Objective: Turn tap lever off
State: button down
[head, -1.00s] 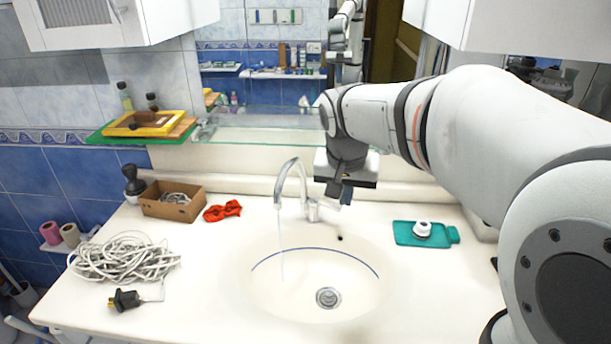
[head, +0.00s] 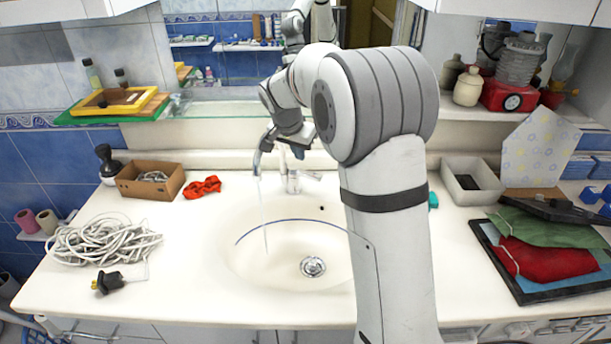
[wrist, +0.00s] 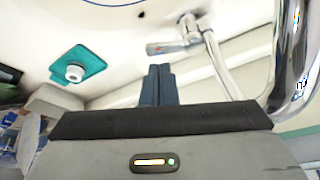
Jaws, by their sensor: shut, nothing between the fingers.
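The chrome tap (head: 292,182) stands behind the white basin (head: 235,262), and a thin stream of water (head: 263,222) falls from its spout. Its lever (head: 312,175) points right in the head view. In the wrist view the lever (wrist: 165,47) lies just beyond my fingertips, with the tap body to its right and the curved spout (wrist: 295,60) close on the right. My gripper (head: 299,150) is above and behind the tap, fingers together and empty. The fingers (wrist: 158,72) show a visible gap to the lever in the wrist view.
A glass shelf (head: 215,112) and mirror are behind the tap. A cardboard box (head: 150,181), red cloth (head: 202,187) and coiled cable (head: 100,245) lie left. A white bin (head: 470,183) and folded cloths (head: 545,255) are right. A teal tray (wrist: 92,62) shows in the wrist view.

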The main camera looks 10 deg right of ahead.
aim_at(313, 177)
jog(key=p+x, duration=0.2)
jog(key=x, duration=1)
jog(key=shift+f, duration=0.35)
jog(key=shift+w+d, duration=0.1)
jog(key=w+d+b, duration=0.1)
jog(key=b, duration=0.2)
jog(key=shift+d+b, duration=0.1)
jog(key=shift+b, duration=0.3)
jog(key=shift+d+r, duration=0.1)
jog(key=shift+r, duration=0.1)
